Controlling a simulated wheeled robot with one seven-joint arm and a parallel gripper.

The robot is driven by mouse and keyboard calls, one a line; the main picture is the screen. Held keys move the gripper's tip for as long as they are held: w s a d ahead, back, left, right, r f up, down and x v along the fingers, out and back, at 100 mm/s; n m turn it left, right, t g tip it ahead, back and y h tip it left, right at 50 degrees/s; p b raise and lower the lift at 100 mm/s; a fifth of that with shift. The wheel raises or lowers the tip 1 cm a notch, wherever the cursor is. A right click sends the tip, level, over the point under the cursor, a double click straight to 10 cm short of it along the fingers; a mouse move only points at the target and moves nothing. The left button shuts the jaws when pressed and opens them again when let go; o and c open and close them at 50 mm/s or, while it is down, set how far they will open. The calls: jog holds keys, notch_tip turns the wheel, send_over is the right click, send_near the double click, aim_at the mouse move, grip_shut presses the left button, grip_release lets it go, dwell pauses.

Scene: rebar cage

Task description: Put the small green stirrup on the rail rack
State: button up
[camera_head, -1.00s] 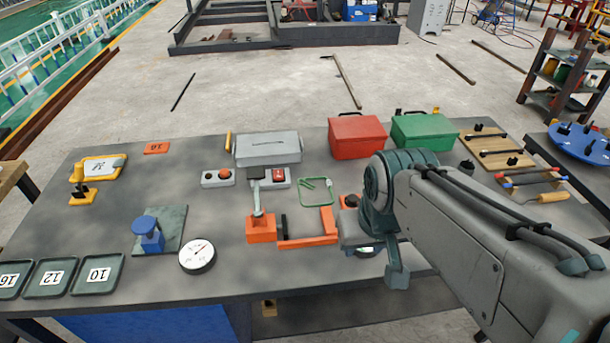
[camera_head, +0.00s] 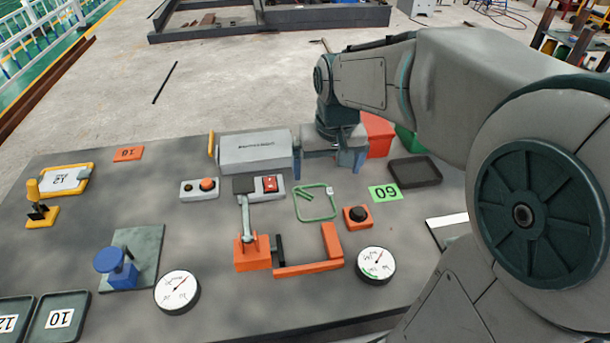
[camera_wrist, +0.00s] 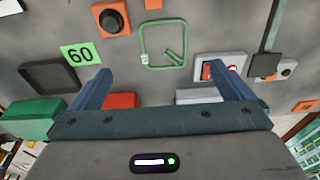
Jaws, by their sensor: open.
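The small green stirrup (camera_head: 318,219) lies flat on the grey table as a thin, rounded square loop with short hooked ends inside one corner and a small pale tag at another. It also shows in the wrist view (camera_wrist: 165,67), just beyond the space between the fingertips. My gripper (camera_head: 326,168) points down with its two blue fingers spread and nothing between them. In the head view it is above the table, behind the stirrup, near the grey box. In the wrist view the fingers (camera_wrist: 157,72) frame the stirrup without touching it. I cannot make out the rail rack; my arm covers the right side.
Around the stirrup are a green 60 card (camera_head: 386,193), an orange button box (camera_head: 357,217), a red-switch box (camera_head: 270,186) and an orange bending fixture (camera_head: 308,268). A grey box (camera_head: 255,152) and red box (camera_head: 378,135) stand behind. A dark tray (camera_head: 415,172) lies right.

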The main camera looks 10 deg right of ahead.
aim_at(314, 202)
jog(key=w+f, duration=0.2)
jog(key=f, duration=0.3)
jog(key=w+f, duration=0.2)
jog(key=f, duration=0.3)
jog(key=w+a+f, duration=0.1)
jog(key=w+f, duration=0.1)
jog(key=f, duration=0.3)
jog(key=shift+w+f, duration=0.1)
jog(key=shift+f, duration=0.1)
jog(key=shift+c, duration=0.3)
jog(key=c, duration=0.9)
jog(key=shift+r, duration=0.1)
